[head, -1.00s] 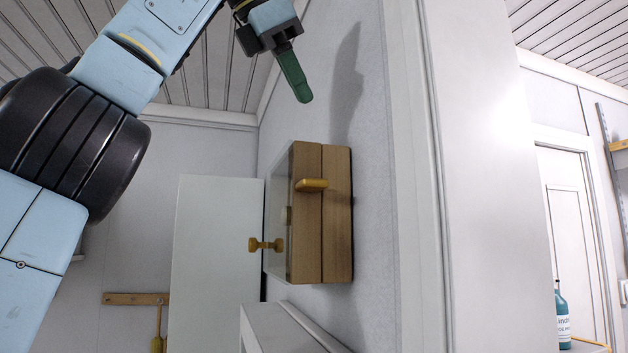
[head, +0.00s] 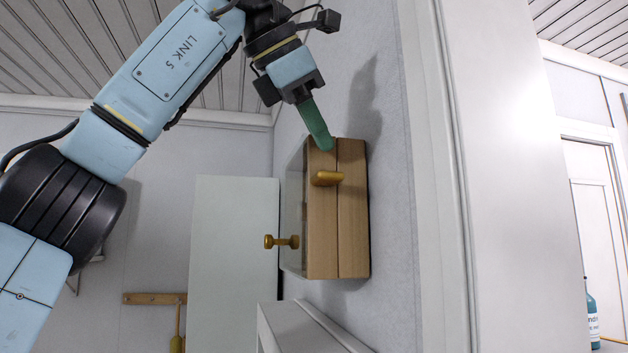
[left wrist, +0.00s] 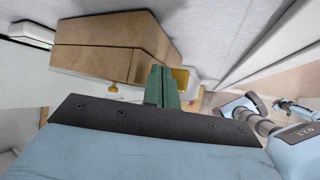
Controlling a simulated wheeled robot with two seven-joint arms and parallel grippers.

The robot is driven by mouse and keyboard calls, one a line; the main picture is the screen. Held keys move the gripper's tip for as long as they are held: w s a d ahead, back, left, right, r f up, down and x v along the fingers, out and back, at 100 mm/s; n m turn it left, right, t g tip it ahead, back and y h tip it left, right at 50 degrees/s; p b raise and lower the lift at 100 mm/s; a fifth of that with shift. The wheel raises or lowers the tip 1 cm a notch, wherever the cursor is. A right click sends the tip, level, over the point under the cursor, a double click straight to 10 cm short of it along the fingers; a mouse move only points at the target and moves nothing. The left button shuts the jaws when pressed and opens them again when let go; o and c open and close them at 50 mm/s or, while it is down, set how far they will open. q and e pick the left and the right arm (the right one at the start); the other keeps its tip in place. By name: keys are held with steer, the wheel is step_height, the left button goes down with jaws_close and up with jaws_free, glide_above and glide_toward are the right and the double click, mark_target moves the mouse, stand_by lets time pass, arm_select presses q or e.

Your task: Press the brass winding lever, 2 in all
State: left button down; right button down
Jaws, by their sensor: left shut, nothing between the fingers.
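The brass winding lever (head: 327,178) sticks out from the near side of a wooden wall box (head: 352,215). My left gripper (head: 325,143) is shut and empty, its green fingers pointing down at the top of the box, above the lever. I cannot tell whether the fingertips touch the box. In the left wrist view the green fingers (left wrist: 162,85) stand in front of the lever (left wrist: 180,79), which shows partly behind them, beside the wooden box (left wrist: 115,45). My right gripper is not in the head view.
A brass knob (head: 282,241) sticks out of the glazed front of the box. A white panel (head: 230,260) stands behind it, and a white ledge (head: 300,330) lies below. A white door frame (head: 440,180) is to the right.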

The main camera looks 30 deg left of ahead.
mark_target(327, 179)
arm_select(q)
steer(key=shift+d+f, duration=0.1)
steer(key=shift+f, duration=0.45)
steer(key=shift+w+f+b, duration=0.15)
steer(key=shift+f+b, duration=0.1)
steer(key=shift+b, duration=0.1)
stand_by(0.8)
stand_by(0.5)
steer(key=shift+f, duration=0.4)
